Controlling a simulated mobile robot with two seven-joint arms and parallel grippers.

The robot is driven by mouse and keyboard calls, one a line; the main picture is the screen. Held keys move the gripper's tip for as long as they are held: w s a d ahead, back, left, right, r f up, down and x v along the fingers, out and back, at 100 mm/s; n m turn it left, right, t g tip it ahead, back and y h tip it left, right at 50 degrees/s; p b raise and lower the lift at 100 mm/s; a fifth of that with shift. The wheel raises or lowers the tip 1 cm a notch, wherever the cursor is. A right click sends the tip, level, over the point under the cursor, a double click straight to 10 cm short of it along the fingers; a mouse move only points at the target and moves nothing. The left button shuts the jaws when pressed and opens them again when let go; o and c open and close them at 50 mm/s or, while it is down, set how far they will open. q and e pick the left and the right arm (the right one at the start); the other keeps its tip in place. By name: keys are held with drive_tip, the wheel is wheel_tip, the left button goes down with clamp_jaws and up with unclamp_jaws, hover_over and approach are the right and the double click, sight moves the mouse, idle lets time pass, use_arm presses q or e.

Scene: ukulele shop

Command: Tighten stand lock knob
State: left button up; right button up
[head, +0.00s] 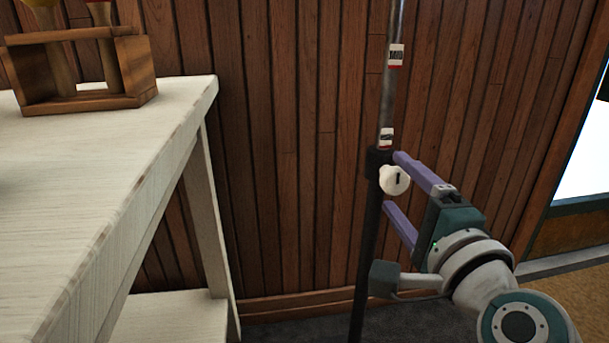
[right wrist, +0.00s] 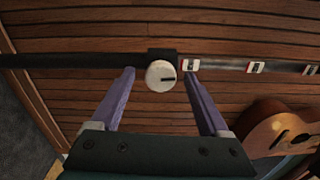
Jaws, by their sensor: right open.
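The stand is a thin upright pole, black below (head: 366,255) and silver above (head: 391,85), with small red, white and black labels. A white round lock knob (head: 395,180) with a dark line on its face sits on the black collar where the two parts meet. My right gripper (head: 391,180) is open, with one purple finger above the knob and the other below it. In the right wrist view the knob (right wrist: 160,74) lies between the two spread finger tips, apart from both. Its dark line points to the right there. My left gripper is not in view.
A whitish wooden table (head: 110,185) stands at the left, with a wooden rack (head: 135,65) on it. A plank wall (head: 290,150) is behind the stand. An ukulele body (right wrist: 277,130) shows at the lower right of the wrist view.

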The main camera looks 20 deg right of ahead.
drive_tip(key=p+v, duration=0.1)
drive_tip(key=v, duration=0.9)
drive_tip(key=shift+p, duration=0.4)
